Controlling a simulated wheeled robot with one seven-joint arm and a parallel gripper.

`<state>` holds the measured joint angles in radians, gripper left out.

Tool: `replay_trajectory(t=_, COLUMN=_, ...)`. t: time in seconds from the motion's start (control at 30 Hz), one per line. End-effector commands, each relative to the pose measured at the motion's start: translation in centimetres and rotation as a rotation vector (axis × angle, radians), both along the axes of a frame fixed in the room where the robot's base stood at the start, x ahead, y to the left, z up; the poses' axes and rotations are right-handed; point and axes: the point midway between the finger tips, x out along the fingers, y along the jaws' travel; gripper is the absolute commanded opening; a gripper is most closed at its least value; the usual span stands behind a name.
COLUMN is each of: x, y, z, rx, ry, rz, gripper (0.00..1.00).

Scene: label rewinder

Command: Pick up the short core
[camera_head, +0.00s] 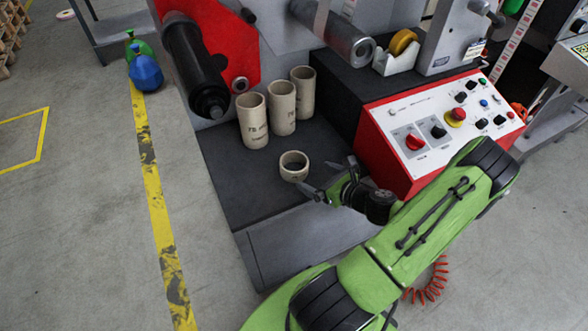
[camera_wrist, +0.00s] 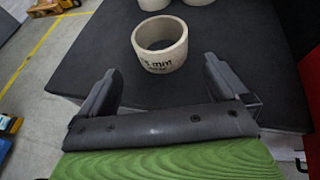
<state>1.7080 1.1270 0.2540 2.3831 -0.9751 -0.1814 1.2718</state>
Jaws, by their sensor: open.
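The short core (camera_head: 293,166) is a low beige cardboard ring standing on end on the dark shelf (camera_head: 235,190) of the machine. In the wrist view the short core (camera_wrist: 160,46) shows its open top and black print ending in "mm". My gripper (camera_head: 328,177) is open and empty, just to the right and front of the short core in the head view. In the wrist view its two fingers (camera_wrist: 158,90) are spread wide, with the short core beyond their tips, roughly centred between them. They appear apart from it.
Several tall cores, among them the left one (camera_head: 252,121), stand behind the short core. A black roller (camera_head: 194,68) juts out at upper left. The red-sided control panel (camera_head: 440,125) stands close to the right of my gripper. The shelf's left front is bare.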

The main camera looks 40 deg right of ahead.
Motion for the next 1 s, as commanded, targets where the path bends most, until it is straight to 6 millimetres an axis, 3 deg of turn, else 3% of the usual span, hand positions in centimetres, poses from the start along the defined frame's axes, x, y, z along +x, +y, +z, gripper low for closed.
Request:
replay_trajectory(t=0.13, x=3.5, y=0.1, z=-1.7, rx=-0.003, ry=-0.001, rz=0.007, gripper=1.0)
replay_trajectory(t=0.53, x=9.3, y=-0.1, z=-4.3, rx=-0.005, ry=0.001, rz=0.007, gripper=1.0)
replay_trajectory(t=0.83, x=10.3, y=-0.1, z=-4.5, rx=-0.002, ry=0.003, rz=0.003, gripper=1.0)
replay_trajectory(t=1.0, x=10.3, y=-0.1, z=-4.5, rx=-0.003, ry=0.003, rz=0.003, gripper=0.76)
